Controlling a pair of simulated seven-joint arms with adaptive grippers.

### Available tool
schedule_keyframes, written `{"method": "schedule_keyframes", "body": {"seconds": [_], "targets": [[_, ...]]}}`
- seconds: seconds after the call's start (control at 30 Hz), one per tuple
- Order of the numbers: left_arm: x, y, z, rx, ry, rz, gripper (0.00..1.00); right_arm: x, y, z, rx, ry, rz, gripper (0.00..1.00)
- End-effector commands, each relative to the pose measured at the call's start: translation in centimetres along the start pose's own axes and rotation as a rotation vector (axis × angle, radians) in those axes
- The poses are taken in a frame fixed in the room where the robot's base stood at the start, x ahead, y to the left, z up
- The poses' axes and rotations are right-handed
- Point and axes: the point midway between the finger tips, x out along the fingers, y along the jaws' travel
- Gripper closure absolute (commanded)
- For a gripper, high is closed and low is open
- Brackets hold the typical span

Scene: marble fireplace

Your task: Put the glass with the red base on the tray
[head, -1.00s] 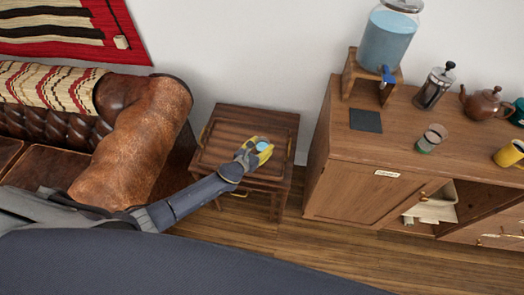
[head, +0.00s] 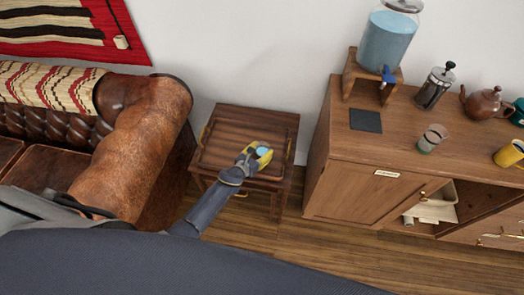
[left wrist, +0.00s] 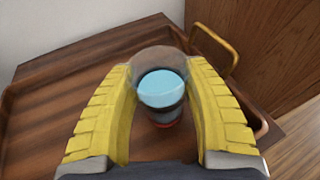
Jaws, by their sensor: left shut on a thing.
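The glass (left wrist: 163,92) holds light blue liquid, and a red base shows at its bottom in the left wrist view. My left gripper (head: 258,154), with yellow fingers, is shut on it, one finger on each side. The top of the glass (head: 263,151) also shows in the head view. The wooden tray (head: 235,125) with brass handles lies on a small side table; its surface (left wrist: 70,105) is under the gripper. The glass is over the tray's right front part; I cannot tell whether its base touches. My right gripper is not in view.
A brown leather sofa (head: 140,140) stands left of the tray. A wooden cabinet (head: 350,170) stands to the right, bearing another glass (head: 431,138), a water dispenser (head: 387,42), a French press (head: 434,88), a teapot (head: 485,103) and a yellow mug (head: 509,153). Most of the tray is clear.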

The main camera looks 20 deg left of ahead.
Motion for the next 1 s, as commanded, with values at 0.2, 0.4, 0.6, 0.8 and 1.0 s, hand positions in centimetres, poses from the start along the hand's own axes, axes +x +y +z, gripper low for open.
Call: {"method": "schedule_keyframes", "body": {"seconds": [0.2, 0.4, 0.6, 0.8, 1.0], "targets": [[0.05, 0.02, 0.08, 0.000, -0.002, 0.000, 0.93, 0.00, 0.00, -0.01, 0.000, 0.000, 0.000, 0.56], [0.16, 0.09, -0.31, 0.001, 0.000, 0.001, 0.45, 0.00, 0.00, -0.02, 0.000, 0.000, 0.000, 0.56], [0.16, 0.09, -0.31, 0.001, 0.000, 0.001, 0.27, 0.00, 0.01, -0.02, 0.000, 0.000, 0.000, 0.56], [0.15, 0.09, -0.29, 0.001, 0.000, 0.001, 0.27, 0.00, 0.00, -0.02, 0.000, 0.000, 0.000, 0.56], [-0.12, 0.08, 0.06, 0.004, 0.000, 0.000, 0.27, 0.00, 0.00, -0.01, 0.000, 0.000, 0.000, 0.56]]}}
